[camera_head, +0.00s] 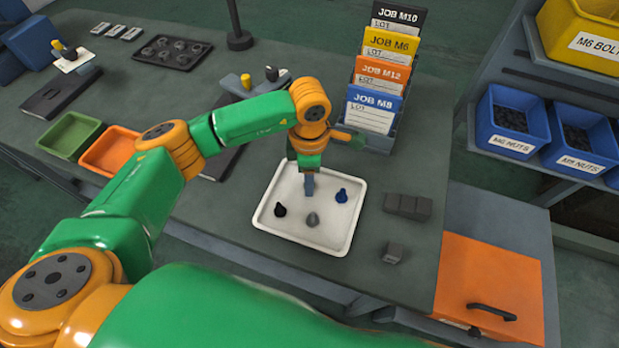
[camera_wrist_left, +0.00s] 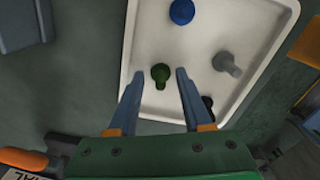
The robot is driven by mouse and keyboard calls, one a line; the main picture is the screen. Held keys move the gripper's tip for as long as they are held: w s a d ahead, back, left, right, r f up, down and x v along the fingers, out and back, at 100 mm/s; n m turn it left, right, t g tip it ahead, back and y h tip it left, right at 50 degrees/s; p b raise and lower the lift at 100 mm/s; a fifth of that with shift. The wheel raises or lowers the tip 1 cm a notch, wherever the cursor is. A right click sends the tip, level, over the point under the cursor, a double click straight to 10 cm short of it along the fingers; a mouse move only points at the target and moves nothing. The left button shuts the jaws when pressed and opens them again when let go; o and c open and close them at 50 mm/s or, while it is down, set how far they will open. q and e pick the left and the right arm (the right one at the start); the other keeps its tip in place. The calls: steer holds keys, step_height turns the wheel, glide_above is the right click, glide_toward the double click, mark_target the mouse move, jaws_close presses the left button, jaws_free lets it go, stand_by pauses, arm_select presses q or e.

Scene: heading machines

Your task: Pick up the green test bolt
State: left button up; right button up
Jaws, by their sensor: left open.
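The green test bolt (camera_wrist_left: 160,75) stands in the white tray in the left wrist view, lying between my open fingertips as seen from above. In the head view my left gripper hides it. My left gripper (camera_head: 309,190) points down over the back part of the tray (camera_head: 338,245); it also shows in the left wrist view (camera_wrist_left: 158,75), open and empty, with one finger on each side of the bolt. I cannot tell how far above the tray floor the fingertips are. My right gripper is not in view.
A blue bolt (camera_head: 341,196), a grey bolt (camera_head: 313,219) and a black bolt (camera_head: 280,210) also stand in the tray, close around. Behind is a rack of job cards (camera_head: 374,108). Dark blocks (camera_head: 408,207) sit right of the tray.

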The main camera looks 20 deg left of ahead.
arm_select(q)
jaws_close()
